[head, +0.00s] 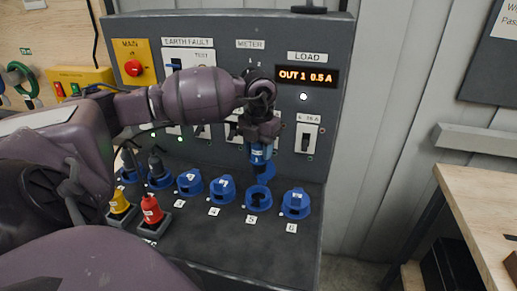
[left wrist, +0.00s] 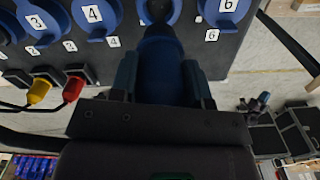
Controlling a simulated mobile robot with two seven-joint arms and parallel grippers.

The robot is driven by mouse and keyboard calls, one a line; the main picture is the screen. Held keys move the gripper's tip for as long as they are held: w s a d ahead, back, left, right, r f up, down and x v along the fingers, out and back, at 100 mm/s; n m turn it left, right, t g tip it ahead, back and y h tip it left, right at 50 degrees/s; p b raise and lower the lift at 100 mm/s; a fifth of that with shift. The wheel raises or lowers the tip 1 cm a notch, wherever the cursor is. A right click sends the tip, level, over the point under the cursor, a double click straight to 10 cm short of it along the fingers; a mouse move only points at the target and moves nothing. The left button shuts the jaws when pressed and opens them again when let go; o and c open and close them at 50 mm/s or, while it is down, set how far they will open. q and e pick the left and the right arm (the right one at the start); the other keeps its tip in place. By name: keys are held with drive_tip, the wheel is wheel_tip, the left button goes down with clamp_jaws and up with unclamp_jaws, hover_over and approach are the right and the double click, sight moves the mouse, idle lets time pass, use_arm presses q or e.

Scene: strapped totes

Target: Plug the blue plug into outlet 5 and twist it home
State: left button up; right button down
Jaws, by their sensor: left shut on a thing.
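My left gripper (head: 262,143) is shut on the blue plug (head: 259,156) and holds it nose-down. The exact gap is hard to tell there. My right gripper is not in view.
Outlet 6 (head: 296,204) and outlet 4 (head: 222,189) flank outlet 5, lids down. Dark plugs stand at the left outlets. A yellow plug (head: 119,203) and a red plug (head: 152,210) sit in front. The panel display (head: 306,77) reads OUT 1 0.5 A. A wooden bench (head: 480,190) stands right.

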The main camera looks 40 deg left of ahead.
sight(258, 172)
use_arm(q)
drive_tip(key=shift+s+a+f, duration=0.1)
drive_tip(key=shift+f, duration=0.2)
drive_tip(key=shift+f+b, duration=0.35)
drive_tip(key=shift+f, duration=0.1)
drive_tip(key=shift+f+b, duration=0.5)
drive_tip(key=shift+f, duration=0.55)
drive_tip(key=shift+f+b, duration=0.3)
drive_tip(key=shift+f, duration=0.25)
drive_tip(key=shift+f+b, duration=0.4)
drive_tip(key=shift+f, duration=0.45)
drive_tip(key=shift+f+b, duration=0.4)
drive_tip(key=shift+f, duration=0.3)
drive_tip(key=shift+f, duration=0.15)
